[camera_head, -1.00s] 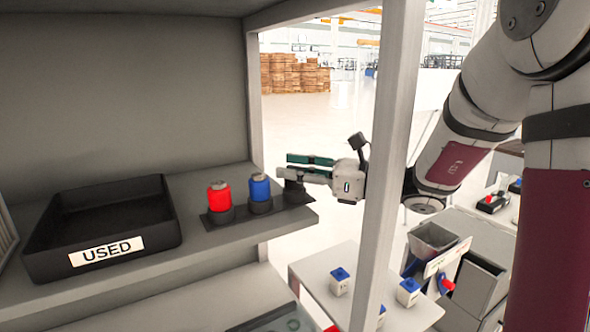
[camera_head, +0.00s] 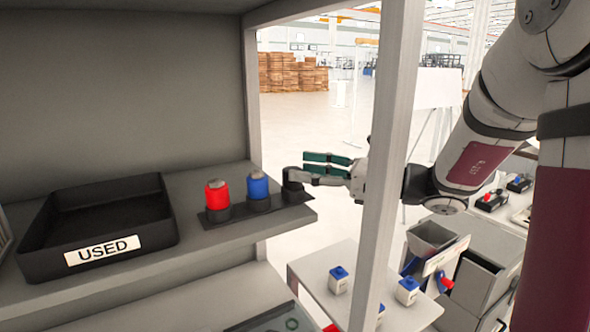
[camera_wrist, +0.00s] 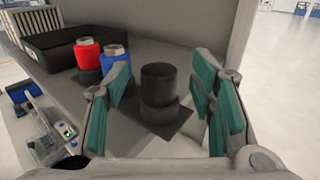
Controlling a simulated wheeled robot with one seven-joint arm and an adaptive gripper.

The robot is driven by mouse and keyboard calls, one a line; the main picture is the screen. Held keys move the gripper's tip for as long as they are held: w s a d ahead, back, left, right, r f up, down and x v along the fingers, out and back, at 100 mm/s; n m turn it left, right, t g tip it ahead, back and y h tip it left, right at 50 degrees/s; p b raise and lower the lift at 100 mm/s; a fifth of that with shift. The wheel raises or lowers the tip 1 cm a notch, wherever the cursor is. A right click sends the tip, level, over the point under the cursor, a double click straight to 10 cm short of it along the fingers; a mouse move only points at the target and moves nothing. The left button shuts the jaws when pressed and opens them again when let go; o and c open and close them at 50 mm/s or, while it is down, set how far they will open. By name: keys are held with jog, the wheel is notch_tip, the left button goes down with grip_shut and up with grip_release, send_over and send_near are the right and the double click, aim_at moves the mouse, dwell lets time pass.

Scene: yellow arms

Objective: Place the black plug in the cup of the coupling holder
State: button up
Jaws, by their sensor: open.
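The coupling holder (camera_head: 228,216) is a dark strip on the grey shelf, with a red coupling (camera_head: 217,196), a blue coupling (camera_head: 257,187) and the black plug (camera_head: 292,181) in a row. In the wrist view the black plug (camera_wrist: 158,82) stands upright in the end cup (camera_wrist: 160,116) of the holder. My gripper (camera_wrist: 163,72) is open, with its green-padded fingers apart on either side of the plug and no visible contact. In the head view my gripper (camera_head: 302,167) is at the right end of the holder, just right of the plug.
A black tray labelled USED (camera_head: 105,250) stands left on the shelf. A grey post (camera_head: 388,140) rises in front of my arm. A lower table with blue-topped white boxes (camera_head: 339,281) and grey bins (camera_head: 432,240) are at the right.

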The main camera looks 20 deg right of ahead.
jog(key=v, duration=0.8)
jog(key=shift+s+d+b, duration=0.25)
jog(key=shift+s+b, duration=0.05)
jog(key=shift+b, duration=0.1)
